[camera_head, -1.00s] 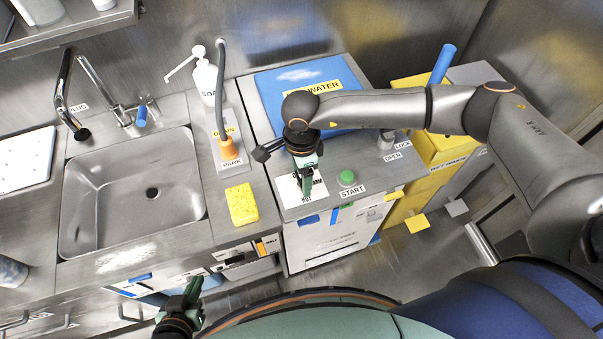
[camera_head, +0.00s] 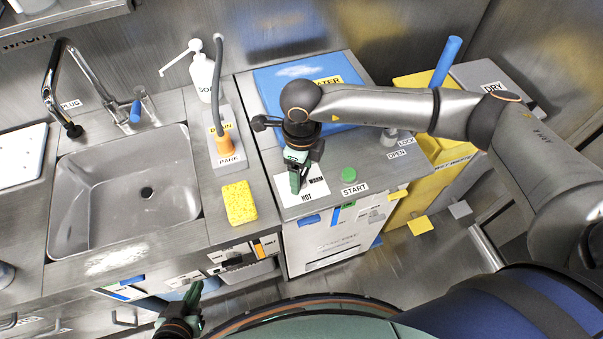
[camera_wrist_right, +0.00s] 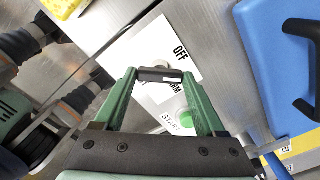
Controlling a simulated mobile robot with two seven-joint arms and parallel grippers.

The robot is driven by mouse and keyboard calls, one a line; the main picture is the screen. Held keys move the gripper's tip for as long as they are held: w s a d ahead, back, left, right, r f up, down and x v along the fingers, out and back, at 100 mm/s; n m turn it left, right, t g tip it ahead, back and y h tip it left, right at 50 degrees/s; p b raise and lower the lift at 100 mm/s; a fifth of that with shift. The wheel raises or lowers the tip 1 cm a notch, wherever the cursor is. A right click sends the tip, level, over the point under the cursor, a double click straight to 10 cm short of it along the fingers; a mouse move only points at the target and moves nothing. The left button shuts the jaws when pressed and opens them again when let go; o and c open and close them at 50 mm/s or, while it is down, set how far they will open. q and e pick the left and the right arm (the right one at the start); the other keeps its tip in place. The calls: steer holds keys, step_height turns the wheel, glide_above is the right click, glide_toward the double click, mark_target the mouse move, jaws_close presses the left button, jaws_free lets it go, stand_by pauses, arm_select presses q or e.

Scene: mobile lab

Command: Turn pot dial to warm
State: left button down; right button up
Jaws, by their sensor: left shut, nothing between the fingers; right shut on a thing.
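The pot dial (camera_wrist_right: 160,75) is a dark bar over a white label plate (camera_wrist_right: 172,48) marked OFF in the right wrist view; part of the WARM word shows beside a finger. In the head view the plate (camera_head: 316,187) reads HOT and WARM, and the dial is hidden by my gripper. My right gripper (camera_head: 297,182) reaches down from above onto the plate. In its wrist view its green fingers (camera_wrist_right: 160,76) are shut on the dial's bar, one at each end. My left gripper (camera_head: 194,292) is shut and empty, low in front of the counter.
The green START button (camera_head: 349,174) sits right of the dial. A blue lid (camera_head: 270,95) lies behind. A yellow sponge (camera_head: 240,203), a soap bottle (camera_head: 203,78) and the sink (camera_head: 95,205) are to the left. Yellow bins (camera_head: 428,180) stand at the right.

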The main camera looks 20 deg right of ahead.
steer(key=m+b, duration=0.1)
steer(key=m, duration=0.3)
steer(key=shift+m, duration=0.4)
steer(key=m+b, duration=0.1)
steer(key=m, duration=0.3)
steer(key=shift+m, duration=0.3)
steer(key=o, duration=1.3)
step_height(320, 180, up, 13)
steer(key=shift+f+b, duration=0.15)
steer(key=shift+b, duration=0.3)
